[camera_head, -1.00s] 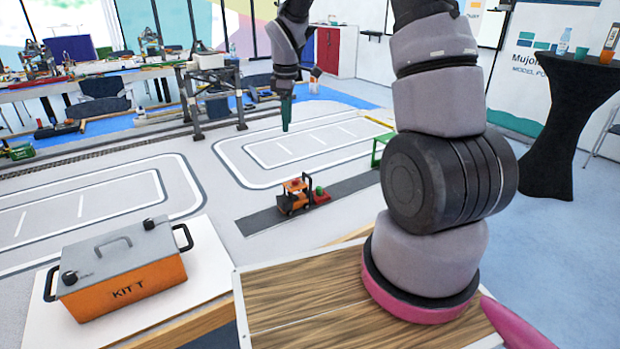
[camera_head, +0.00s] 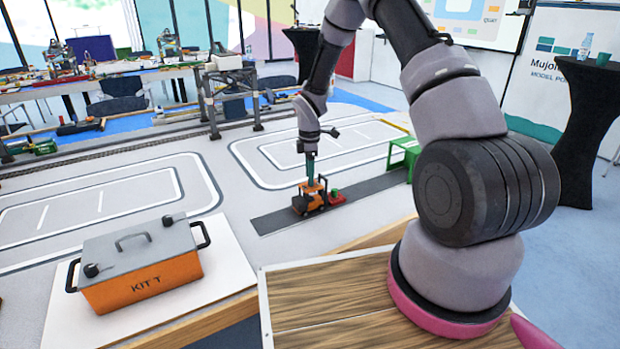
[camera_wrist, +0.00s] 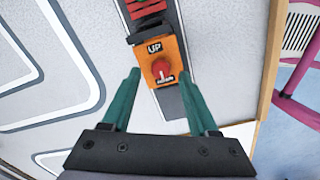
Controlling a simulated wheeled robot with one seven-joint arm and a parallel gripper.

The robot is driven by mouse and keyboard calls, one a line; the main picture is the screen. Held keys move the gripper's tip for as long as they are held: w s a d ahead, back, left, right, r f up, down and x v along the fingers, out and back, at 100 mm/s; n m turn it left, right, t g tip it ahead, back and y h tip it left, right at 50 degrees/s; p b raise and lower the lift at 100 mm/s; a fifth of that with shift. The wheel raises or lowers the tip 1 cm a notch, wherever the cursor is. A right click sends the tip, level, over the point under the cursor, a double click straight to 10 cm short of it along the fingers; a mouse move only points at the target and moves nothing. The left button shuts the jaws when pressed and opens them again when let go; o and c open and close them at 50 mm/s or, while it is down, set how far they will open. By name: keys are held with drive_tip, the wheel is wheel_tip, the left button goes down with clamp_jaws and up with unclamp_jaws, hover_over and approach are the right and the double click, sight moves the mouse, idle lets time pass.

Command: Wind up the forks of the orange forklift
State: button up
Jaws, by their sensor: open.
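The small orange forklift (camera_head: 308,199) stands on a dark grey strip on the layout in the head view. In the wrist view the forklift's orange top (camera_wrist: 158,62) shows the word UP and a round red knob (camera_wrist: 162,70) with a white mark. My gripper (camera_head: 310,176) hangs just above the forklift, pointing down. In the wrist view its two green fingers (camera_wrist: 160,90) are open, apart, with nothing between them. The knob lies a little beyond the fingertips. The forks' height cannot be told.
An orange KIT T box (camera_head: 145,268) with a grey lid stands on a white board at the front left. A green stand (camera_head: 404,153) stands at the strip's right end. A model gantry (camera_head: 228,88) stands behind. The painted lanes around the forklift are clear.

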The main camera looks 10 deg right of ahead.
drive_tip(key=shift+f, duration=0.65)
clamp_jaws()
